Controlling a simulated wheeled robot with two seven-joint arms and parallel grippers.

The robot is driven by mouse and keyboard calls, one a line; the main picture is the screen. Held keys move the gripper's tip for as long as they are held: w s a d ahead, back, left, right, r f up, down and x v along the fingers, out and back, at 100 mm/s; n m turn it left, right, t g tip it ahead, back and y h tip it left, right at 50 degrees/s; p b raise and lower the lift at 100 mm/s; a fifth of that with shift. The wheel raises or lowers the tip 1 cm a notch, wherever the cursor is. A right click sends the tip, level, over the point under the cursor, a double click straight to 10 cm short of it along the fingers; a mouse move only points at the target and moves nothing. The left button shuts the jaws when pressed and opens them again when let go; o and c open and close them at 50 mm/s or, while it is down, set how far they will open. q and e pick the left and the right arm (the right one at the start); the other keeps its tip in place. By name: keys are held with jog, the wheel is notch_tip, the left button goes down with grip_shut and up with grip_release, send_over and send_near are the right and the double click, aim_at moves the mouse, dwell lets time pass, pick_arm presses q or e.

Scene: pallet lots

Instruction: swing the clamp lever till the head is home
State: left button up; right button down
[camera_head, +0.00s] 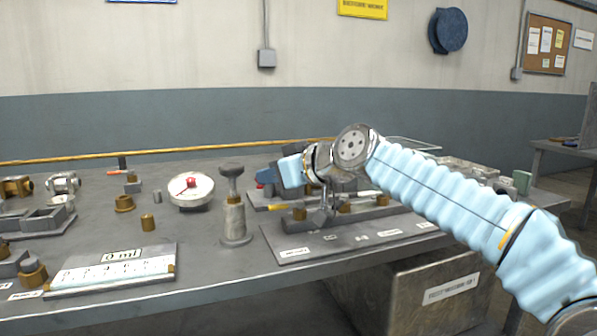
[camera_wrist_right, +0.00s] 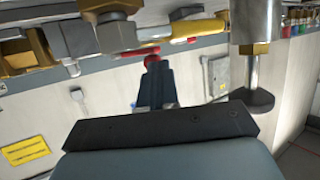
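A clamp fixture stands on the bench, its dark base plate (camera_head: 345,237) near the front edge. My right gripper (camera_head: 271,176) reaches in from the right over the fixture's left end. In the right wrist view its fingers (camera_wrist_right: 154,80) are close together, pointing at a red knob (camera_wrist_right: 151,59). Whether they touch or grip the knob is unclear. My arm hides part of the fixture, and I cannot make out the clamp head's seating. My left gripper is out of view.
A plunger-like post (camera_head: 234,215) stands left of the fixture, with a round dial gauge (camera_head: 190,190) behind it. A scale plate (camera_head: 115,272) and brass pieces (camera_head: 124,203) lie further left. A grey crate (camera_head: 415,297) is below the front edge.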

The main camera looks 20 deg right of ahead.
jog(key=shift+w+a, duration=0.15)
jog(key=shift+a, duration=0.35)
jog(key=shift+w+a, duration=0.15)
jog(key=shift+a, duration=0.35)
jog(key=shift+w+a+p, duration=0.35)
jog(key=shift+a, duration=0.25)
